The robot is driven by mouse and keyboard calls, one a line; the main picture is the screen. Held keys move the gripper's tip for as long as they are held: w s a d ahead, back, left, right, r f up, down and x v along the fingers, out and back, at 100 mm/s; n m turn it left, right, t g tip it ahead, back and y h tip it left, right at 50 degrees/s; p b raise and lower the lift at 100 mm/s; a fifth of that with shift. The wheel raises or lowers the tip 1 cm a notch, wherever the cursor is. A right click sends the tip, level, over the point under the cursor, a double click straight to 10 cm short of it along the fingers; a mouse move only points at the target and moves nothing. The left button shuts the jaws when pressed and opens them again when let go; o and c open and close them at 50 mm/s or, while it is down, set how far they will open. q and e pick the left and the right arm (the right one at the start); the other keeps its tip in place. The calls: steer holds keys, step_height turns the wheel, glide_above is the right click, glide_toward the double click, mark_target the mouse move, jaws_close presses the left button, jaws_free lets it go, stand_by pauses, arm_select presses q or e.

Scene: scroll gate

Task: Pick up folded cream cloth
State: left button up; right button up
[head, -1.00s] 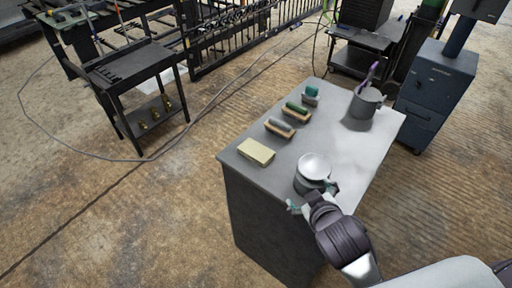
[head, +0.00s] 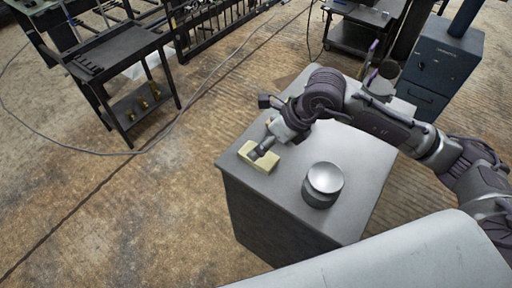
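The folded cream cloth (head: 247,150) is a pale block lying near the left corner of the grey table top (head: 290,190). My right gripper (head: 262,153) reaches down over it from the right, with its finger tips at the cloth. The gripper covers the cloth's middle, and I cannot tell whether the fingers are closed on it. My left gripper is not in view.
A black cart (head: 120,60) stands at the back left, and a dark blue cabinet (head: 440,75) at the back right.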

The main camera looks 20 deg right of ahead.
steer(key=w+d+h, duration=0.2)
steer(key=d, duration=0.2)
steer(key=p, duration=0.2)
glide_above(266, 158)
steer(key=f, duration=0.7)
steer(key=shift+s+d, duration=0.15)
steer(key=shift+d, duration=0.1)
steer(key=shift+a+f, duration=0.1)
steer(key=shift+f, duration=0.5)
steer(key=shift+w+a+f+p, duration=0.2)
steer(key=shift+f+p, duration=0.05)
steer(key=shift+p, duration=0.15)
steer(key=p+x, duration=0.1)
steer(key=x, duration=0.2)
steer(key=shift+w+a+f, duration=0.1)
steer(key=shift+a+f, duration=0.1)
steer(key=shift+f, duration=0.05)
steer(key=shift+w+a+f, duration=0.1)
steer(key=shift+w+f, duration=0.05)
steer(key=shift+f, duration=0.25)
steer(key=shift+c, duration=0.2)
